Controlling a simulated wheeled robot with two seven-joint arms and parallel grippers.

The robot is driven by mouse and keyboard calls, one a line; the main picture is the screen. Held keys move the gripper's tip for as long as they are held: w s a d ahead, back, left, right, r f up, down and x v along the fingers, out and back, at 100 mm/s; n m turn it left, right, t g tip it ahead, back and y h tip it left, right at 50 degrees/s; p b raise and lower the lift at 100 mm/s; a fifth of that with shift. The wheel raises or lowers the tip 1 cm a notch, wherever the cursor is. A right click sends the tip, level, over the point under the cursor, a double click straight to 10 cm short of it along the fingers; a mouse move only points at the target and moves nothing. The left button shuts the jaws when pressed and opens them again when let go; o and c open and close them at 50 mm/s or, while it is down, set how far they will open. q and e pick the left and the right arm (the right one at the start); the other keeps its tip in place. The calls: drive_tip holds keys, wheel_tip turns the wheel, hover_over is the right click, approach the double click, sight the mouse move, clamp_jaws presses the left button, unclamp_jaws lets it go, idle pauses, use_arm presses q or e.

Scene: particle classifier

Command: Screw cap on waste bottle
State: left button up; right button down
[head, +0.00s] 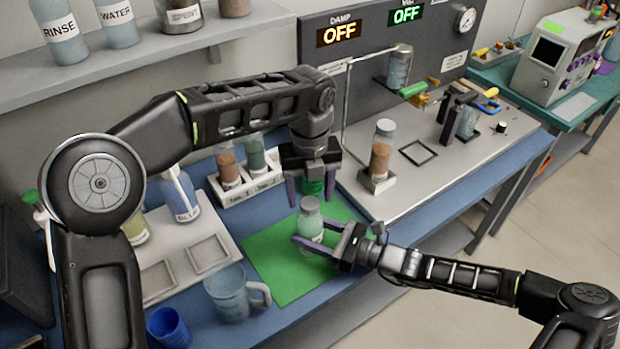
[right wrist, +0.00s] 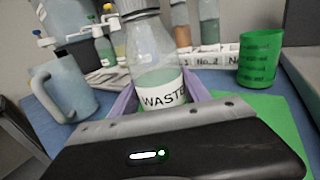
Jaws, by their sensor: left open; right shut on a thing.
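The waste bottle (head: 310,225) is clear with pale green contents and stands upright over the green mat (head: 268,262). Its "WASTE" label shows in the right wrist view (right wrist: 162,95). A grey cap (head: 310,204) sits at the top of the bottle; how tightly it is seated I cannot tell. My right gripper (head: 318,243) is shut around the bottle's body from the right. My left gripper (head: 311,192) is open, pointing down above and just behind the bottle, its fingers apart from the cap.
A green cup (head: 314,184) stands behind the bottle, partly hidden by my left gripper; it also shows in the right wrist view (right wrist: 261,60). A jug (head: 230,296) and blue cup (head: 170,326) stand front left. A white rack (head: 237,190) holds bottles behind.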

use_arm(q)
wheel_tip(320, 180, up, 3)
drive_tip(key=shift+r, duration=0.1)
drive_tip(key=shift+s+d+r, duration=0.1)
drive_tip(key=shift+r, duration=1.35)
use_arm(e)
drive_tip(key=shift+c, duration=2.2)
unclamp_jaws()
use_arm(q)
drive_tip(key=shift+f, duration=0.2)
use_arm(e)
drive_tip(key=shift+s+d+f, duration=0.1)
drive_tip(key=shift+s+d, duration=0.15)
drive_tip(key=shift+d, duration=0.4)
use_arm(q)
drive_tip(key=shift+f+b, duration=0.6)
drive_tip(key=shift+b, duration=0.15)
use_arm(e)
drive_tip(key=v, duration=0.6)
drive_tip(key=shift+s+d, duration=0.15)
